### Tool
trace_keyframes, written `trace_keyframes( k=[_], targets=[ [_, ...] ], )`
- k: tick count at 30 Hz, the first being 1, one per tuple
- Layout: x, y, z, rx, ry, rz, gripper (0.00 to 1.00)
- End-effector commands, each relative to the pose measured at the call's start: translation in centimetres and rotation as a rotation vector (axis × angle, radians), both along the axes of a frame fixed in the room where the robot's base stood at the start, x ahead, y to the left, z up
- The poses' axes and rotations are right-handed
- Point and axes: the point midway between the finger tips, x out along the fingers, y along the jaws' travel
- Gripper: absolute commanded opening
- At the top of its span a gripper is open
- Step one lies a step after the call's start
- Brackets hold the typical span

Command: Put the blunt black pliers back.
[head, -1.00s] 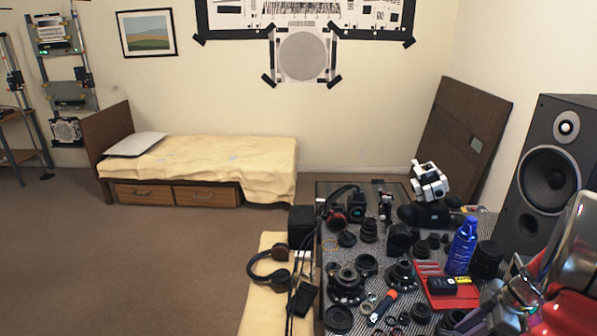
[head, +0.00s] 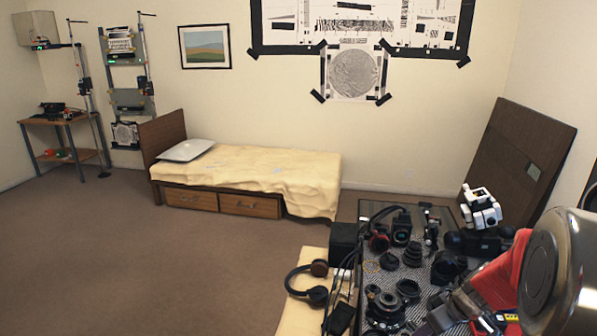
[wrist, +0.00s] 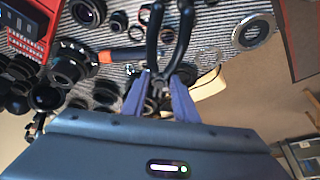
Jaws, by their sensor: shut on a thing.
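The blunt black pliers (wrist: 154,28) are in the wrist view, with their two dark handles spread towards the top of the picture. My gripper (wrist: 160,92), with blue fingers, is shut on the pliers near their joint. The jaw end of the pliers is partly hidden between the fingers. The pliers appear above the striped table mat (wrist: 205,35); I cannot tell how high. In the head view my red and metal arm covers the lower right, and the pliers cannot be made out there.
Lens parts crowd the table, including a black lens barrel (head: 384,309). An orange-handled tool (wrist: 122,54) and a red case (wrist: 28,25) show in the wrist view. Headphones (head: 306,283) lie left of the table parts. A white-and-black device (head: 481,208) stands behind. Floor at left is clear.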

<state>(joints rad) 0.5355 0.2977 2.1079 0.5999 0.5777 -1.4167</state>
Motion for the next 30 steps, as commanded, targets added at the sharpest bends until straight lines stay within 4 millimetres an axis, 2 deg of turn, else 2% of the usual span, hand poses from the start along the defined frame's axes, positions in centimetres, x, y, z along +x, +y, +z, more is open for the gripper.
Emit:
trace_keyframes(
  k=[3,12,30],
  targets=[
    [1.3,2.5,0.3,-0.001,0.000,-0.050,0.00],
    [3.6,7.4,1.0,0.000,-0.001,-0.167,0.00],
    [6.3,15.8,2.5,0.000,-0.002,-0.331,0.00]
  ],
)
